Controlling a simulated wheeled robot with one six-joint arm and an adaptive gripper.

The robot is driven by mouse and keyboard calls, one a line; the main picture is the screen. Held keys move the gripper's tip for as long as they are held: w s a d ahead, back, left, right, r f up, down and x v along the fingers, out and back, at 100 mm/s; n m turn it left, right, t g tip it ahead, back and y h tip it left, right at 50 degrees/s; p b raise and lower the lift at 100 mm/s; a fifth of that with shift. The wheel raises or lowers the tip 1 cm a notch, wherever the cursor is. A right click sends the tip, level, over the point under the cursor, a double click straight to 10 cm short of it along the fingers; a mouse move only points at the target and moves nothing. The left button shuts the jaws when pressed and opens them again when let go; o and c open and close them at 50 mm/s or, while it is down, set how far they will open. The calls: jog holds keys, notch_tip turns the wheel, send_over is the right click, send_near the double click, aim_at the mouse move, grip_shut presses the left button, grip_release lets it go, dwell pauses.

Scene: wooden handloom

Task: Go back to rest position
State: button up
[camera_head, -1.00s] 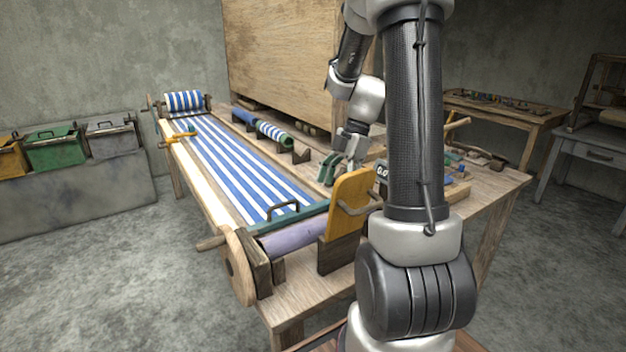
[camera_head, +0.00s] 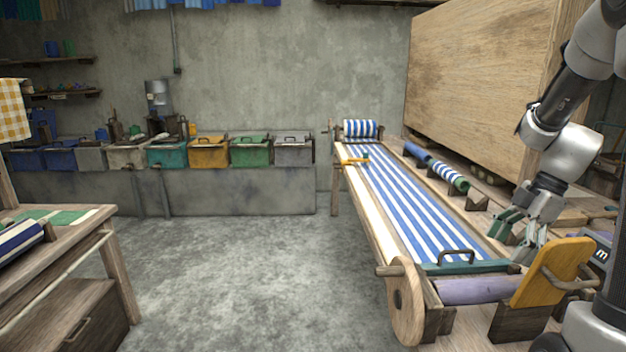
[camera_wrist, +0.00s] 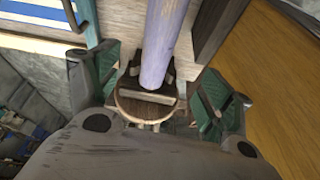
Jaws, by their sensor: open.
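My gripper (camera_head: 517,232) is open and empty, with green pads on its fingers. In the head view it hangs above the near right part of the wooden handloom (camera_head: 384,226), behind the yellow panel (camera_head: 552,273). In the wrist view the fingers of my gripper (camera_wrist: 160,95) stand wide apart, with the lilac roller (camera_wrist: 163,40) seen between them. The loom's blue and white striped cloth (camera_head: 412,196) runs to a cloth roll (camera_head: 360,129) at the far end. A teal bar with a dark handle (camera_head: 462,263) lies across its near end.
A large wooden board (camera_head: 480,80) stands behind the loom on the right. Several lidded boxes (camera_head: 209,152) line the grey ledge along the back wall. A wooden table (camera_head: 62,260) is at the left. The concrete floor (camera_head: 240,270) between is clear.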

jog(key=s+a+r+m+t+h, duration=0.3)
jog(key=s+a+r+m, duration=0.3)
jog(key=s+r+m, duration=0.35)
jog(key=s+a+r+m+t+h, duration=0.1)
jog(key=s+m, duration=0.5)
jog(key=m, duration=0.2)
jog(key=shift+s+r, duration=0.35)
jog(key=shift+r, duration=0.05)
jog(key=shift+a, duration=0.1)
